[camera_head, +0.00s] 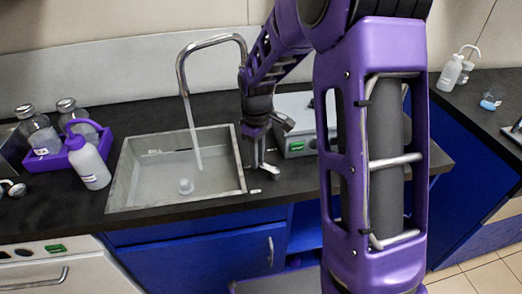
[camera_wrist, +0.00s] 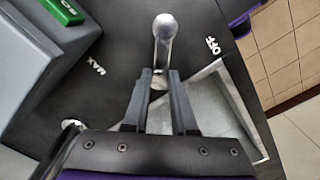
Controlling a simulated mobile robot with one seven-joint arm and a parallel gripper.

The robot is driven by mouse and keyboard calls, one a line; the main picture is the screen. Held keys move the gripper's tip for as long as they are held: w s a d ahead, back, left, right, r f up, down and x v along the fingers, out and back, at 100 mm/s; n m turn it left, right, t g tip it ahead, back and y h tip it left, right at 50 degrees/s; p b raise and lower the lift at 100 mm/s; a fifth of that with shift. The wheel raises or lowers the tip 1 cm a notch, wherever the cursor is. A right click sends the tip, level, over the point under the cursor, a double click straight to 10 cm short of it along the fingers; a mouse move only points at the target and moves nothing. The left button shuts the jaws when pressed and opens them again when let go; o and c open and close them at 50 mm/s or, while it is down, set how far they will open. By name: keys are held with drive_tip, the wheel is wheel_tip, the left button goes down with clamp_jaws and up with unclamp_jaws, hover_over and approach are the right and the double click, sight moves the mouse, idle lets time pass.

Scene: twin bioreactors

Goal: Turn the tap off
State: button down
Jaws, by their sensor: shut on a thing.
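The tap's metal gooseneck spout (camera_head: 212,41) arches over the sink (camera_head: 128,187), and a stream of water (camera_head: 192,135) falls from it into the basin. The metal tap lever (camera_wrist: 163,35) stands on the dark counter right of the sink. In the wrist view its rounded end points up, between the white "MAX" label (camera_wrist: 96,67) on the left and the white "OFF" label (camera_wrist: 212,45) on the right. My gripper (camera_wrist: 160,76) is shut on the lever, one finger on each side. In the head view my gripper (camera_head: 257,160) reaches down beside the sink's right edge.
A grey box (camera_head: 297,143) with a green label stands close right of my gripper. A purple carrier (camera_head: 45,162) with glass bottles and a white wash bottle (camera_head: 90,163) are left of the sink. Another wash bottle (camera_head: 450,74) stands on the far right counter.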

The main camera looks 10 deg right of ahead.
drive_tip(key=s+n+p, duration=0.1)
drive_tip(key=n, duration=0.1)
drive_tip(key=s+a+n+p, duration=0.1)
drive_tip(key=n, duration=0.1)
drive_tip(key=shift+a+r+n, duration=0.1)
drive_tip(key=shift+r+n, duration=0.05)
drive_tip(key=shift+n, duration=0.15)
drive_tip(key=shift+s+a+n+p, duration=0.1)
drive_tip(key=shift+s+n+p, duration=0.45)
drive_tip(key=shift+n, duration=0.5)
drive_tip(key=shift+s+a+n+p, duration=0.1)
drive_tip(key=shift+s+n+p, duration=0.25)
drive_tip(key=shift+n+p, duration=0.5)
drive_tip(key=shift+n, duration=0.3)
drive_tip(key=c, duration=0.7)
unclamp_jaws()
drive_tip(key=shift+s, duration=0.1)
wheel_tip(320, 180, up, 17)
drive_tip(key=shift+r+p, duration=0.1)
drive_tip(key=shift+p, duration=0.55)
